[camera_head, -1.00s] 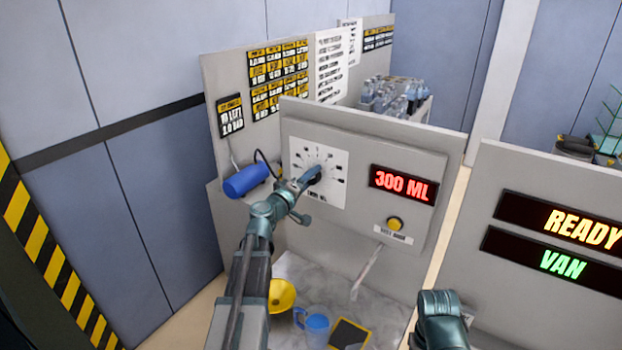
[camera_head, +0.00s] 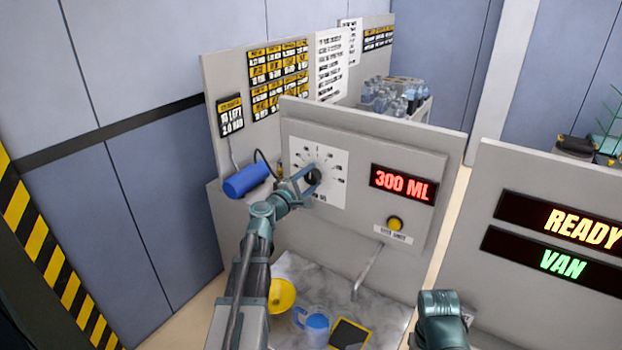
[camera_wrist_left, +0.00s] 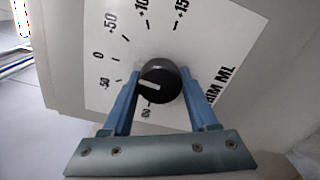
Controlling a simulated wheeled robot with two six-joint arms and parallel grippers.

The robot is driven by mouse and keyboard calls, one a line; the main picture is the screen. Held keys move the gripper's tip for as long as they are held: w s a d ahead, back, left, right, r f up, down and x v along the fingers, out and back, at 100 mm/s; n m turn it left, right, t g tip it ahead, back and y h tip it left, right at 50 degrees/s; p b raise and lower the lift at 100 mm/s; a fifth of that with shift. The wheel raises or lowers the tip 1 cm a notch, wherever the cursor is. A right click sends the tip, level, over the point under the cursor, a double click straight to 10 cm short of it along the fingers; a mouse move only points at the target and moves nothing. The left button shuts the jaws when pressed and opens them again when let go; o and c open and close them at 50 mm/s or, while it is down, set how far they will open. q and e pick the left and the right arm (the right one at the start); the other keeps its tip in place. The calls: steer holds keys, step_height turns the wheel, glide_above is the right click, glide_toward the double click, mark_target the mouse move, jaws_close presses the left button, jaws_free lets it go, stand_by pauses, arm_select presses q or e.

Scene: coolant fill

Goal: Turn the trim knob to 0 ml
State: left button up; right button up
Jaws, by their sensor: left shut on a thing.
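The trim knob (camera_wrist_left: 160,82) is a round black knob on a white dial plate (camera_wrist_left: 225,50). In the head view the plate (camera_head: 333,160) is on the upright grey panel. My left gripper (camera_head: 308,180) is shut on the knob, one blue finger on each side. In the wrist view the knob's white mark points left, toward the -50 label; the 0 label (camera_wrist_left: 98,56) is just above that. A lower label is partly unreadable. The red display (camera_head: 403,184) reads 300 ML. My right gripper (camera_head: 442,318) is at the bottom edge; its fingers cannot be made out.
A blue cylinder (camera_head: 246,180) is left of the dial. A yellow button (camera_head: 395,223) is under the display. A yellow funnel (camera_head: 282,295), a blue jug (camera_head: 316,328) and a dark yellow-edged pad (camera_head: 350,335) are on the marbled surface below. A spout (camera_head: 368,272) juts from the panel.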

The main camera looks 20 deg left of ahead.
arm_select(q)
steer(key=shift+n, duration=0.5)
steer(key=o, duration=1.4)
steer(key=shift+c, duration=0.2)
steer(key=shift+s, duration=0.1)
steer(key=s+a, duration=0.2)
steer(key=s, duration=1.1)
steer(key=shift+s, duration=0.25)
steer(key=shift+f, duration=0.1)
